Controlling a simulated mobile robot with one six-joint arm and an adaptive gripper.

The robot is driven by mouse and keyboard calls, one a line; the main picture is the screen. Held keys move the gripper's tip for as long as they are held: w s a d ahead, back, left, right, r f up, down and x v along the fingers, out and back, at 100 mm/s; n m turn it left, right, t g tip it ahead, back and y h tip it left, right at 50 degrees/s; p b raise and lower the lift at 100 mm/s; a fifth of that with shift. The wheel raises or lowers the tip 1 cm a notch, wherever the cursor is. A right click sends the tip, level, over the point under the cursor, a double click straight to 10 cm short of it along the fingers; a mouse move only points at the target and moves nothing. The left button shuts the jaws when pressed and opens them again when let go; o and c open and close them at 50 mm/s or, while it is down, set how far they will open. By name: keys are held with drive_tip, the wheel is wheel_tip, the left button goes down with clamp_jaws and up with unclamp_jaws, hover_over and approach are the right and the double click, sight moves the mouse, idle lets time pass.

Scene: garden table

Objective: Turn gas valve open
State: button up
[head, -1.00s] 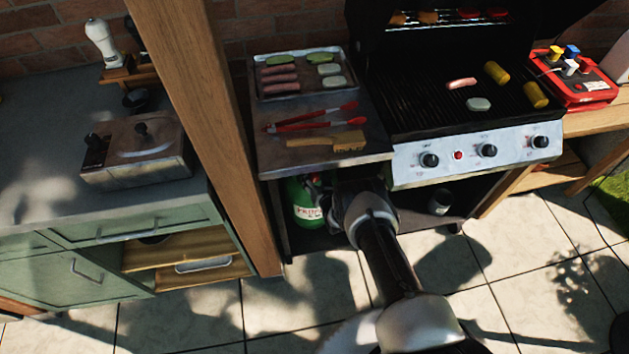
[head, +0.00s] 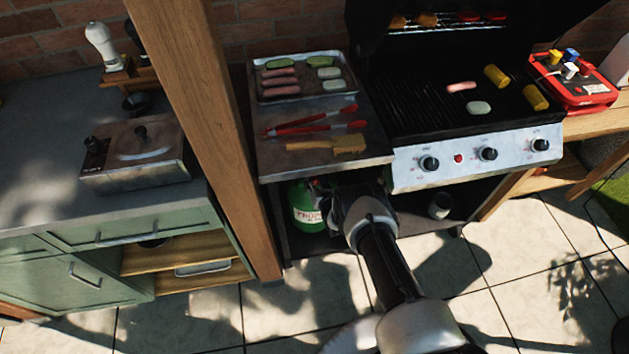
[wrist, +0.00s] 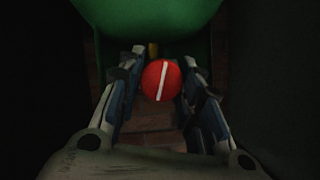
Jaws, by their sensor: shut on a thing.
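The gas valve is a round red knob (wrist: 158,84) with a white stripe, seen in the wrist view against the green propane bottle (wrist: 150,22). The stripe stands close to upright, leaning a little to the right at its top. My gripper (wrist: 160,76) is shut on the knob, with one finger on its left and one on its right. In the head view the green bottle (head: 306,205) stands on the shelf under the grill's side table. My arm reaches in from the front, and the fingertips are mostly hidden there.
The side table (head: 272,166) above my gripper carries a food tray (head: 262,96), red tongs (head: 300,122) and a brush. The grill's knob panel (head: 460,170) is to the right. A wooden post (head: 205,110) stands left of the bottle. The paved floor in front is clear.

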drive_tip(key=shift+n+h, duration=0.4)
drive_tip(key=shift+n, duration=0.1)
drive_tip(key=shift+c, duration=0.3)
drive_tip(key=o, duration=1.1)
drive_tip(key=v, duration=1.2)
drive_tip(key=shift+s+f, duration=0.1)
